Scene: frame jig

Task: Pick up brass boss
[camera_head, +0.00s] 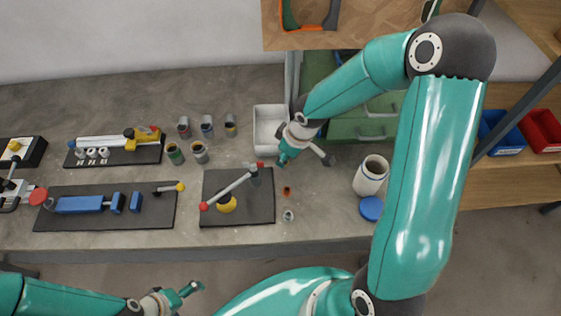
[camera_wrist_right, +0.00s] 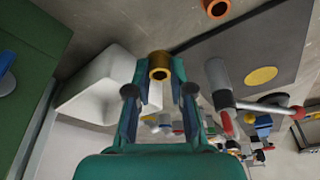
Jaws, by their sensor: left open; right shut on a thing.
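The brass boss (camera_wrist_right: 160,66), a short yellow-gold ring with a hole, is held between the fingertips of my right gripper in the right wrist view. My right gripper (camera_wrist_right: 160,88) is shut on it. In the head view my right gripper (camera_head: 283,156) is over the bench, close to the front of the white bin (camera_head: 270,109); I cannot make out the boss there. My left gripper (camera_head: 190,289) is open and empty at the bottom of the head view, in front of the bench edge.
A dark mat (camera_head: 256,214) bears a red-ended bar and a yellow piece. An orange ring (camera_head: 287,190) and a small metal ring (camera_head: 288,215) lie right of it. A white jar (camera_head: 370,175) and a blue lid (camera_head: 371,208) stand further right. Several small cans are at the back.

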